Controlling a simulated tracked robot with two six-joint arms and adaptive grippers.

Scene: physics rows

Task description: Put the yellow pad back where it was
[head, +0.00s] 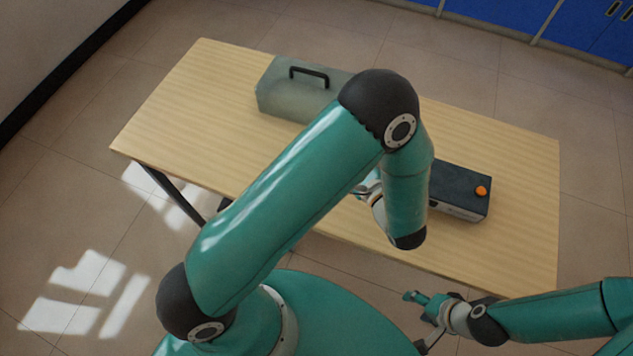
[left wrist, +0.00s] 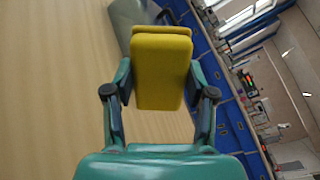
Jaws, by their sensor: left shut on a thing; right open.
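The yellow pad (left wrist: 160,72) is between the two fingers of my left gripper (left wrist: 160,85) in the left wrist view. The gripper is shut on it, and a second yellow layer or edge shows behind its top. In the head view the pad is hidden behind my left arm, and only a little of the left gripper (head: 371,190) shows beside the forearm, over the table. My right gripper (head: 424,301) is open and empty, off the table's front edge at the lower right.
On the wooden table (head: 200,120) stands a grey-green case (head: 275,92) with a black handle at the back. A dark box (head: 457,187) with an orange knob (head: 481,190) is at the right. The table's left part and right end are clear.

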